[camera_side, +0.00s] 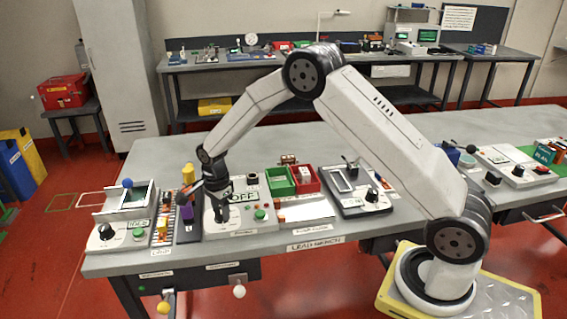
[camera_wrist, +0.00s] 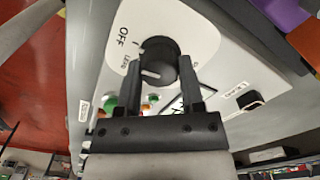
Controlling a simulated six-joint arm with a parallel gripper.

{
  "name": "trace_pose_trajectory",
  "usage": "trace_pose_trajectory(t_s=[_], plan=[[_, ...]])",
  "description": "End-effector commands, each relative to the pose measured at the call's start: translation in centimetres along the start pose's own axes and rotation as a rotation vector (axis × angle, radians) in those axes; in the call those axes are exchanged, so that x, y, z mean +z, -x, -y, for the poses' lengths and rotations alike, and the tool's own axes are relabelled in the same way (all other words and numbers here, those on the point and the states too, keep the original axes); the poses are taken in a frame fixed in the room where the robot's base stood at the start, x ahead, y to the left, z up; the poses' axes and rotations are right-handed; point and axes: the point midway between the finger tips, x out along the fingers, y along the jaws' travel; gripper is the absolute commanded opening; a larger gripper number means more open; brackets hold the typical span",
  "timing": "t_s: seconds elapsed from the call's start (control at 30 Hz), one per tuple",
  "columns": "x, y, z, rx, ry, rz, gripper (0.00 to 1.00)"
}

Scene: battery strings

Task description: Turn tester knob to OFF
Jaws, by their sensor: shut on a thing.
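The tester (camera_side: 240,222) is a pale box near the front edge of the bench, left of centre in the side view. My gripper (camera_side: 220,212) points down over the tester's left part. Its two fingers (camera_wrist: 160,66) are shut on the knob from both sides.
Left of the tester stand a purple block (camera_side: 187,213) and a device with a blue-knobbed lever (camera_side: 127,183). Green (camera_side: 279,181) and red (camera_side: 305,179) bins stand behind to the right. Another meter with a black knob (camera_side: 371,195) lies further right.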

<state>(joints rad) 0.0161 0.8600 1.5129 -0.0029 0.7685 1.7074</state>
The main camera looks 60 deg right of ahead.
Motion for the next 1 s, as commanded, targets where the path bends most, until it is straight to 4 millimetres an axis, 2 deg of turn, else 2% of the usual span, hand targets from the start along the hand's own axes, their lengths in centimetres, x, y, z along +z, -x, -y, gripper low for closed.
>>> trace_pose_trajectory(t_s=[0.8, 0.83, 0.9, 1.0], plan=[[0.13, 0.04, 0.08, -0.003, -0.107, 0.001, 0.02], [0.13, 0.04, 0.08, -0.003, -0.106, 0.001, 0.58], [0.11, 0.04, 0.07, -0.003, -0.106, 0.001, 0.79], [0.08, 0.03, 0.06, -0.002, -0.106, 0.001, 0.79]])
